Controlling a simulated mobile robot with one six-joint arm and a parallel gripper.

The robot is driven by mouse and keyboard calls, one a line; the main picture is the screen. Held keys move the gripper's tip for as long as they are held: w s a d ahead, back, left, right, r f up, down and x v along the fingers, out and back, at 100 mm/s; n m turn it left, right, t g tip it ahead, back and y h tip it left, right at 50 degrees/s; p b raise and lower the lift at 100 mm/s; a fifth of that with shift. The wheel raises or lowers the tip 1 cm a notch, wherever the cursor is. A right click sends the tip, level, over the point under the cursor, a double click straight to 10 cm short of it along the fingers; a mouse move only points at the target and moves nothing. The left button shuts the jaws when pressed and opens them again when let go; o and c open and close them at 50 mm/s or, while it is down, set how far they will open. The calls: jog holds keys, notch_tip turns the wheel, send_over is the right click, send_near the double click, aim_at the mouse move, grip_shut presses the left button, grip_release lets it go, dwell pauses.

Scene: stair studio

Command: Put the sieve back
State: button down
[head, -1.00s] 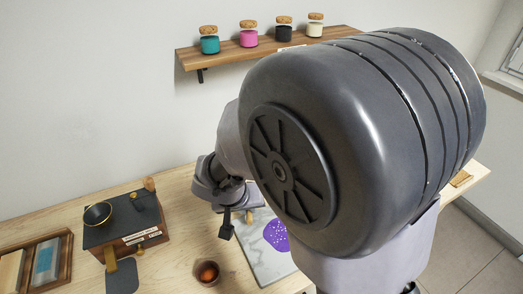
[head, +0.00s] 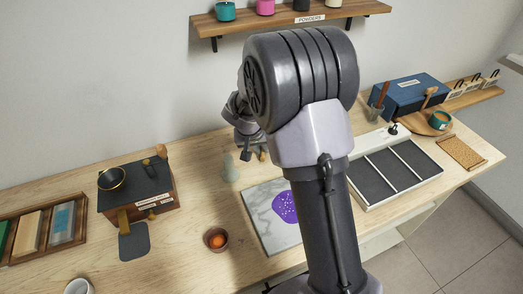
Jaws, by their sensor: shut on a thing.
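My gripper (head: 246,155) shows small behind my arm, low over the back of the table, left of the white-marbled slab (head: 262,222). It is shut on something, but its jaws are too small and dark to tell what. A small brass-coloured piece (head: 262,155) shows beside the jaws; I cannot tell whether it is held. I cannot clearly identify a sieve. A dark round piece with a gold rim (head: 111,178) sits on top of the dark-topped wooden box (head: 170,192) at left. My arm hides part of the slab and its purple patch (head: 284,206).
A terracotta cup (head: 216,239) stands left of the slab, and a grey-green object (head: 229,168) stands near my gripper. A divided tray (head: 395,170), blue box (head: 408,92) and wooden board (head: 402,122) are at right. A shelf (head: 290,21) hangs above. Table between box and slab is mostly clear.

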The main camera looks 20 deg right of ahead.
jog(key=shift+f, duration=0.15)
jog(key=shift+f, duration=0.15)
jog(key=c, duration=1.5)
grip_release()
jog(key=shift+o, duration=0.2)
